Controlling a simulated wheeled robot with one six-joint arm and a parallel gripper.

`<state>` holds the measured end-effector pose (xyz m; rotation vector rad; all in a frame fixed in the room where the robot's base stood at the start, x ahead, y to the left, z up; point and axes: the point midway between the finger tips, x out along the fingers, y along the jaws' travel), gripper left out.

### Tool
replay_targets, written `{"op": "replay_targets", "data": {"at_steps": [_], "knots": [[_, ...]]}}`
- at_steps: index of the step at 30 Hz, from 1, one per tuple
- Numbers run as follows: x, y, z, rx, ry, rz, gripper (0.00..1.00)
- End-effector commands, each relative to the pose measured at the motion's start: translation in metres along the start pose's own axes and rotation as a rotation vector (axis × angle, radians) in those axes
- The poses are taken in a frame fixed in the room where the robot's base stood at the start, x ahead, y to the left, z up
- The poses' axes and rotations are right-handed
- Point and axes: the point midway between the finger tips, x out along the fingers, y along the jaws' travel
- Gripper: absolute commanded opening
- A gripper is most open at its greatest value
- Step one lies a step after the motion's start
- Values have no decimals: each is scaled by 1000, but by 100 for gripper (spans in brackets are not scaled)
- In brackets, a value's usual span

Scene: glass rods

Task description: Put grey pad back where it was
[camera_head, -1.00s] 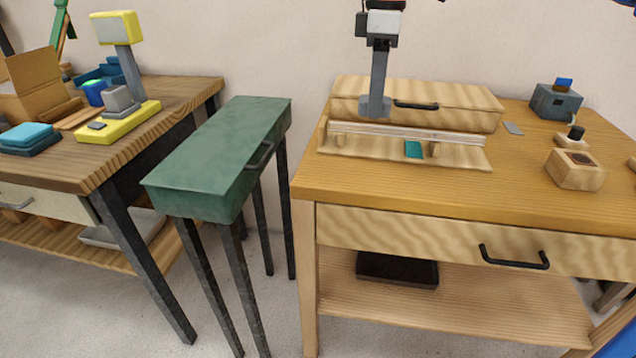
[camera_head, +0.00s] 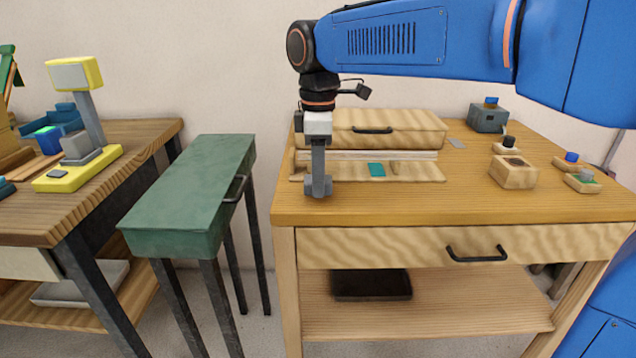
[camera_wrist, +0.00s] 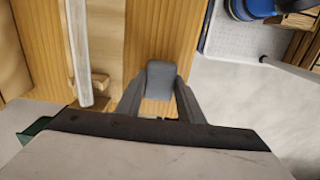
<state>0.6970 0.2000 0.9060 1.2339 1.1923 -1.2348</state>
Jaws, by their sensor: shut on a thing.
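My gripper (camera_head: 318,174) points down over the front left part of the light wooden table (camera_head: 420,205). Its fingers are shut on a grey block with rounded corners, which looks like the grey pad (camera_head: 319,188). In the wrist view the pad (camera_wrist: 161,78) shows between the two fingertips, with the table behind it. I cannot tell whether it touches the tabletop. Another small flat grey piece (camera_head: 457,143) lies on the table right of the wooden case.
Behind the gripper, clear rods (camera_head: 400,155) lie along wooden rests, near a teal pad (camera_head: 376,169). The wooden case (camera_head: 420,122) stands behind them. A green cabinet (camera_head: 195,190) stands left across a gap. The table's front middle is clear.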

Motion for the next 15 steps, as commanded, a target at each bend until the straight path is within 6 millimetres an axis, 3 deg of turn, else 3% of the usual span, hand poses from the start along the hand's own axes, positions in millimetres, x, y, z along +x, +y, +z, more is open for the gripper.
{"op": "replay_targets", "data": {"at_steps": [4,15], "knots": [[16,0,0,0,0,-1,13],[19,0,0,0,0,0,13]]}}
